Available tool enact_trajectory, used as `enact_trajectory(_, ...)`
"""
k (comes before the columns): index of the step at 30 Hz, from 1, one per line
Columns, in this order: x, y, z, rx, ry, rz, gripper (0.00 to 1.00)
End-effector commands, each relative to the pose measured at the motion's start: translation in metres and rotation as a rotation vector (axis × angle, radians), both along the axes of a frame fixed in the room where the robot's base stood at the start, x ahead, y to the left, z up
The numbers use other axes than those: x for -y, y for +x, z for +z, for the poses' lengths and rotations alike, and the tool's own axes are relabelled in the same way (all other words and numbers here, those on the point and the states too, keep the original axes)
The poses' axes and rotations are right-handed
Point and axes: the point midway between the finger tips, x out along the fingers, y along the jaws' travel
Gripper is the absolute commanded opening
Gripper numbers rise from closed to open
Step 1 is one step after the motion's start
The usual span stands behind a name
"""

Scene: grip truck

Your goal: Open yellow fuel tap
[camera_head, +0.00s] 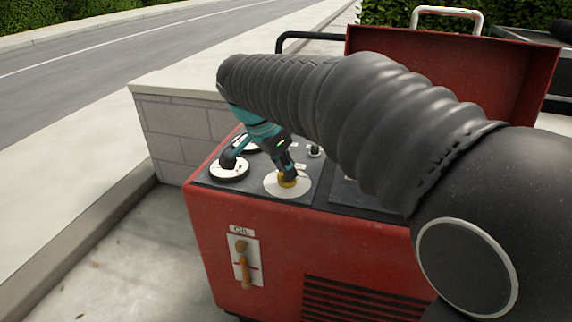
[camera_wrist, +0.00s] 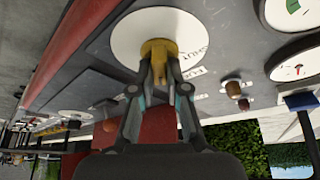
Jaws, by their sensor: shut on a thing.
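The yellow fuel tap (camera_wrist: 158,47) sits at the centre of a round white plate (camera_wrist: 122,42) on the machine's dark top panel. My gripper (camera_wrist: 160,75) is shut on the tap's yellow handle, with one finger on each side. In the head view the tap (camera_head: 287,181) shows on its white plate (camera_head: 290,190), and my gripper (camera_head: 289,172) reaches down to it from above. Lettering on the plate is partly readable as "SHUT" in the wrist view. The fingers hide part of the handle.
The red machine (camera_head: 300,240) has a raised red lid (camera_head: 450,65) behind the panel. An orange-brown oil lever (camera_head: 244,265) is on its front. Black knobs and gauges (camera_wrist: 296,68) lie near the tap. A low block wall (camera_head: 180,130) stands behind left.

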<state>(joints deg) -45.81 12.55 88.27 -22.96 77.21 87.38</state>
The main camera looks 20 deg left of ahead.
Motion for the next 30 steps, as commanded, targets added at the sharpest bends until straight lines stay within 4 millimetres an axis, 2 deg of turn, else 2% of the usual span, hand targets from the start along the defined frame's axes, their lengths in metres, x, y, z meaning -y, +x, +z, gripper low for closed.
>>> enact_trajectory(10,-0.0014,0.0001,-0.0001,-0.002,0.001,-0.135,0.0)
enact_trajectory(26,-0.0016,0.0001,-0.0005,-0.001,0.003,-0.158,0.0)
enact_trajectory(27,-0.0015,0.0001,-0.0006,-0.001,0.003,-0.157,0.19)
enact_trajectory(30,-0.0014,0.0001,-0.0004,-0.001,0.003,-0.157,0.4)
